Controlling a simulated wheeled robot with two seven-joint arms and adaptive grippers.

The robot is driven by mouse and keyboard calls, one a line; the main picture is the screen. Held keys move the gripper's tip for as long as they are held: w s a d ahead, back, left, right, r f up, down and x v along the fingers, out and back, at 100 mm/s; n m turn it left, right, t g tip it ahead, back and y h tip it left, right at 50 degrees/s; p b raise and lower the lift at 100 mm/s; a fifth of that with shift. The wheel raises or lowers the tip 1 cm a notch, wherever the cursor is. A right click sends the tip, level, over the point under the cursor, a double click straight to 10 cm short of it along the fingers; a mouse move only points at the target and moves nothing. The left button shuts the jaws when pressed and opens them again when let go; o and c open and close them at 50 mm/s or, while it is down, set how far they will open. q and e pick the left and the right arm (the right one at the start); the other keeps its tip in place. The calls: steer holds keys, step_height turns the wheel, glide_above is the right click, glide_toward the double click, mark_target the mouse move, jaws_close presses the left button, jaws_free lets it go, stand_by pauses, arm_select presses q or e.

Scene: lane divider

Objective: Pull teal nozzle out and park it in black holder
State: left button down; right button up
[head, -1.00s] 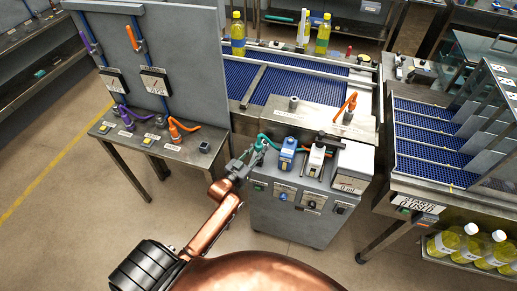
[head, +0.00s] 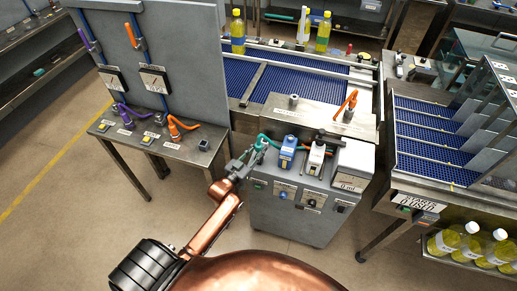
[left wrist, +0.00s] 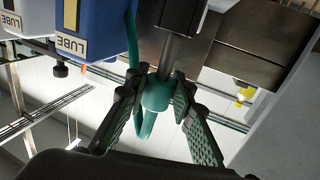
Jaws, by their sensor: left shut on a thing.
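The teal nozzle (left wrist: 157,94) sits between the two green-padded fingers of my left gripper (left wrist: 160,100) in the left wrist view. A grey metal rod meets its upper end there, and a teal hose runs up beside it. In the head view my left gripper (head: 250,158) is shut on the teal nozzle (head: 260,144) at the left edge of the grey cabinet top. Whether the nozzle is still seated in something is hard to tell. A small black holder (head: 204,145) stands on the side table to the left, apart from the gripper. My right gripper is not in view.
Orange (head: 174,128) and purple (head: 124,113) nozzles with hoses occupy the side table. A grey panel (head: 165,50) rises behind that table.

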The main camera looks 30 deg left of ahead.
arm_select(q)
steer(key=shift+f+b, duration=0.85)
steer(key=shift+f, duration=0.7)
steer(key=c, duration=1.6)
jaws_free()
steer(key=shift+s, duration=0.1)
steer(key=s, duration=1.1)
steer(key=shift+s+a, duration=0.4)
